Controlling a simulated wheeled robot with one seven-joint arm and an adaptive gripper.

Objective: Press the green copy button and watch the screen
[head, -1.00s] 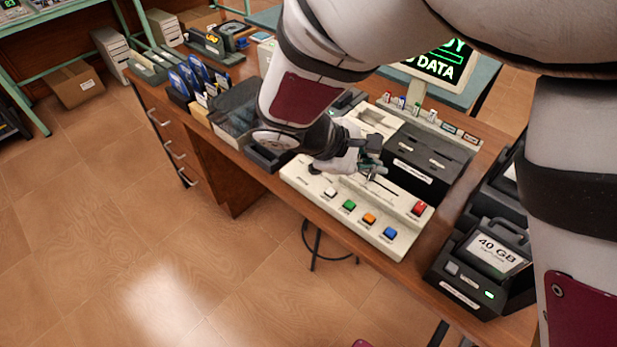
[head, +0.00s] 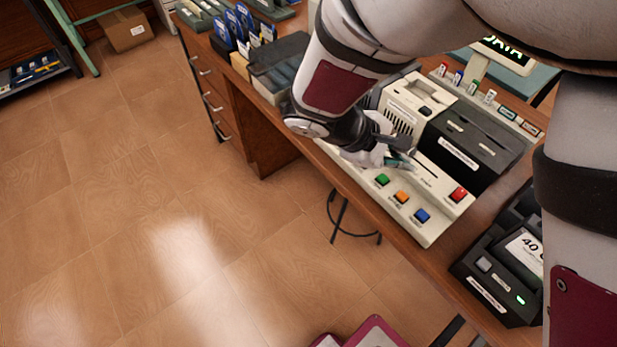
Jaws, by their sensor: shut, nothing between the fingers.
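The green button (head: 382,179) sits on the cream control panel (head: 432,235), in a row with an orange button (head: 401,196) and a blue button (head: 422,215). A red button (head: 458,194) is at the panel's right end. My gripper (head: 408,160) is shut and empty, just above the panel, behind and slightly right of the green button and apart from it in the picture. The white button is hidden behind my arm. The screen (head: 500,50) shows only its lower part with green lettering; my arm covers the rest.
A black slotted unit (head: 470,145) and a cream device (head: 410,100) stand behind the panel. Open tiled floor lies in front.

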